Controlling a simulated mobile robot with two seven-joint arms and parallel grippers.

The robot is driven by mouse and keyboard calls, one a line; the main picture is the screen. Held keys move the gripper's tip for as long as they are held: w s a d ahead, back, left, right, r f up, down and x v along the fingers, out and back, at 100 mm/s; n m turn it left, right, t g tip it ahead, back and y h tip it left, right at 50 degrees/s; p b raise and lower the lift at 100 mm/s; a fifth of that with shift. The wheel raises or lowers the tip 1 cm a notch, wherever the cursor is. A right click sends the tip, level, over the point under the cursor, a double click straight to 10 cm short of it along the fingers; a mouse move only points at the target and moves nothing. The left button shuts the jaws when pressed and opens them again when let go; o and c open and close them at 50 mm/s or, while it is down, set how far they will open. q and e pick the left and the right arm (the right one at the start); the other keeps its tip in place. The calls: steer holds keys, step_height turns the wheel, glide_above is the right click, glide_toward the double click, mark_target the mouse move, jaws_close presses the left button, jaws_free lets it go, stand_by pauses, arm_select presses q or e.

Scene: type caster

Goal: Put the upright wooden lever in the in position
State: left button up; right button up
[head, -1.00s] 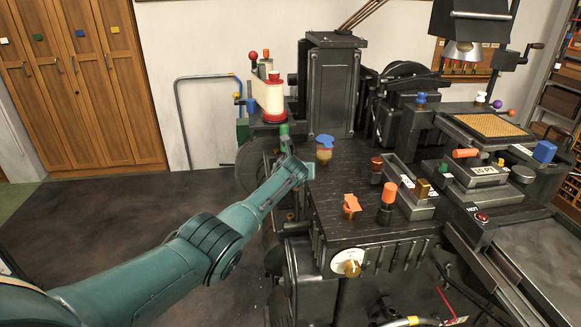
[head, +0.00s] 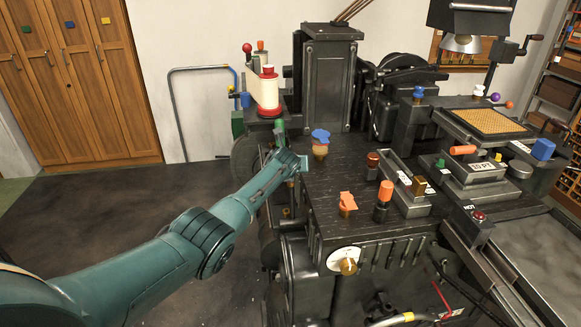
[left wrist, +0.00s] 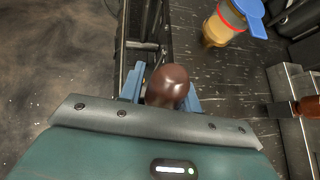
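A dark brown, rounded wooden knob (left wrist: 167,86), which looks like the top of the upright lever, stands between the blue fingers of my left gripper (left wrist: 164,90) in the left wrist view. One finger is on each side of it. Whether the fingers press on it or stand apart is not clear, and its shaft is hidden below the knob. In the head view my left gripper (head: 302,164) is at the left edge of the black machine top (head: 335,215), and I cannot make out the knob there. My right gripper is not in view.
Orange knobs (head: 347,202) and a brown-red knob (head: 373,160) stand further right on the machine. A red-and-cream spool (head: 266,92) is behind. The floor left of the machine is open.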

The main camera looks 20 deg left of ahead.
arm_select(q)
steer(key=o, duration=0.3)
steer(key=shift+f, duration=0.15)
steer(key=shift+o, duration=0.2)
steer(key=p+v, duration=0.1)
steer(key=v, duration=1.2)
steer(key=shift+s+d, duration=0.1)
steer(key=shift+s, duration=0.05)
